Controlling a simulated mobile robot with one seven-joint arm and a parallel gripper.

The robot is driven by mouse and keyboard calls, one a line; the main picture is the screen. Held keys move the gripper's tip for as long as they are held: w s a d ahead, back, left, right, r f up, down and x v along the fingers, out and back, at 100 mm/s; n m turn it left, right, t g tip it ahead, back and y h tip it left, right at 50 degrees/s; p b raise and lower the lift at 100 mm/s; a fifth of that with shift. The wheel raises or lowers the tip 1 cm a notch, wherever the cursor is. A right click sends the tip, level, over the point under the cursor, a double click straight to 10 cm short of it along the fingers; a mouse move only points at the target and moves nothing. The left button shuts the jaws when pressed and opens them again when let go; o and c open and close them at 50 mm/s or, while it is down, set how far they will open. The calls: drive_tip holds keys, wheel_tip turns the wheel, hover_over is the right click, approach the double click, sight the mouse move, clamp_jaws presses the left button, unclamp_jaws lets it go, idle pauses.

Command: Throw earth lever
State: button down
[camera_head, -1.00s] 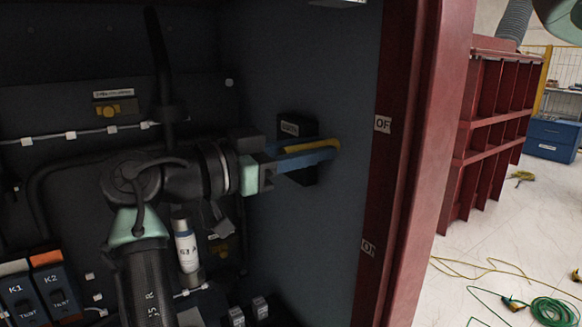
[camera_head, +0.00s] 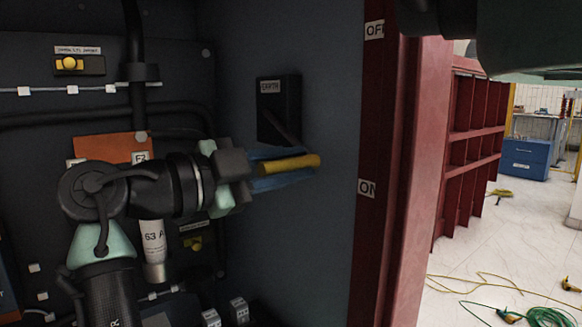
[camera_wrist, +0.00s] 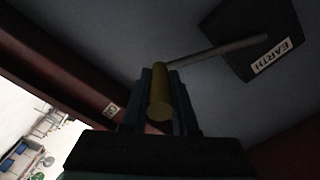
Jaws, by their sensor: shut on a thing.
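The earth lever has a black housing (camera_head: 279,103) labelled EARTH on the inner side wall of the cabinet. Its yellow handle (camera_head: 291,164) sits below the housing, near the level of the ON label (camera_head: 367,188). My gripper (camera_head: 280,168) has its blue fingers shut on the yellow handle. In the wrist view the handle (camera_wrist: 159,92) lies between the two fingers, and a grey rod (camera_wrist: 217,51) joins it to the housing (camera_wrist: 250,38). The part of the handle behind the fingers is hidden.
The red door frame (camera_head: 400,200) stands just right of my gripper, with an OFF label (camera_head: 374,30) high on it. The back panel (camera_head: 60,150) holds cables and a white cylinder (camera_head: 153,240). Cables lie on the floor outside.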

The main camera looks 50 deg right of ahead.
drive_tip(key=shift+w+f, duration=0.2)
drive_tip(key=shift+f, duration=0.35)
drive_tip(key=c, duration=0.7)
unclamp_jaws()
drive_tip(key=shift+w, duration=0.1)
drive_tip(key=v, duration=1.2)
drive_tip(key=shift+a, duration=0.45)
